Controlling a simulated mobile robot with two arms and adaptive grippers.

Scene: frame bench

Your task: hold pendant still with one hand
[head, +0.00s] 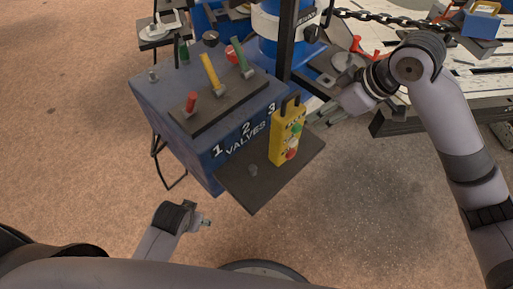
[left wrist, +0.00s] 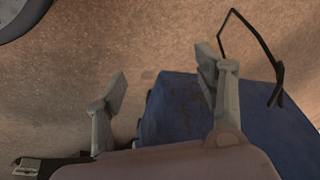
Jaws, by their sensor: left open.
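The yellow pendant (head: 287,136), with a green and a red button and a dark hook-shaped top, stands upright on a dark shelf (head: 241,185) in front of the blue valve box. My right gripper (head: 317,117) is just right of the pendant in the head view. Its light fingers look parted and point at the pendant; I see no clear contact. My left gripper (head: 207,221) is low in the head view, below and left of the shelf, away from the pendant.
The blue valve box (head: 180,123) carries red, yellow and green levers; its side also shows in the left wrist view (left wrist: 178,112). A dark post (head: 287,45) stands behind the pendant. A slatted bench (head: 472,75) and a chain (head: 385,17) lie at the right back. Floor in front is clear.

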